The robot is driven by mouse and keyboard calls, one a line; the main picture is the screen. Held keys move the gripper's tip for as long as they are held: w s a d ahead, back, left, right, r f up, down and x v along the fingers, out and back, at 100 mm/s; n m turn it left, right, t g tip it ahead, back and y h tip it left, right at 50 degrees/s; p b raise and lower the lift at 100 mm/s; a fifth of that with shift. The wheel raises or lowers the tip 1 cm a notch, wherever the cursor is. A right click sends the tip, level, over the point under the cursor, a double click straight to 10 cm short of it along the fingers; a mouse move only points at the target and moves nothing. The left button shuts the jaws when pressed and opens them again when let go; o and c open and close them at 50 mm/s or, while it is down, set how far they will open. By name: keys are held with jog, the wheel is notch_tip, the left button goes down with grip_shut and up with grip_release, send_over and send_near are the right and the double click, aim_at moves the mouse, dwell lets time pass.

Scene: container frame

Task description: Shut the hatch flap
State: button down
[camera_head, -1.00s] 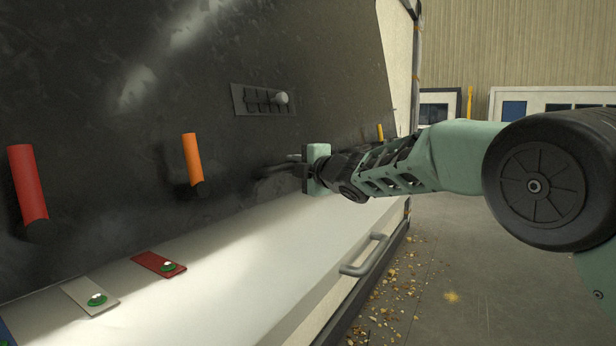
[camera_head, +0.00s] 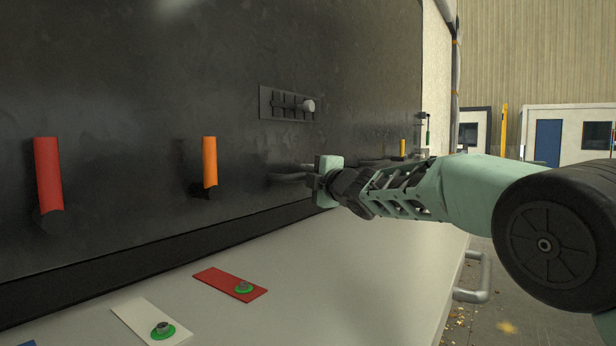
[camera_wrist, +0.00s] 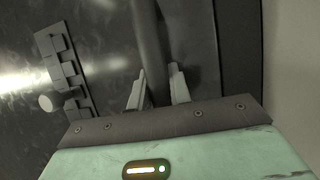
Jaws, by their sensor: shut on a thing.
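The hatch flap looks to be the large dark panel (camera_head: 130,100) that fills the left of the head view. It stands nearly upright above a pale ledge, and its right edge looks close to the pale side wall. A dark bar handle (camera_head: 288,178) sticks out from it. My gripper (camera_head: 312,174) is shut on this handle, partly hiding it. In the wrist view the two grey fingers of my gripper (camera_wrist: 158,85) lie on either side of the dark bar handle (camera_wrist: 150,40). Whether the flap touches its frame all round cannot be told.
A red grip (camera_head: 48,175), an orange grip (camera_head: 209,162) and a slotted latch plate with a round knob (camera_head: 290,104) are on the dark panel. The pale ledge (camera_head: 340,265) bears red and white tags with green-ringed studs. A grey rail (camera_head: 484,280) projects at right.

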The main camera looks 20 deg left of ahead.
jog(key=c, duration=1.3)
grip_release()
jog(key=shift+s+a+r, duration=0.2)
jog(key=shift+s+a, duration=0.05)
jog(key=shift+a, duration=0.2)
jog(key=shift+f, duration=0.2)
jog(key=shift+w+d+f, duration=0.1)
jog(key=shift+f, duration=0.1)
jog(key=b+v, duration=0.7)
jog(key=v, duration=1)
jog(key=shift+d, duration=0.3)
jog(key=shift+r, duration=0.1)
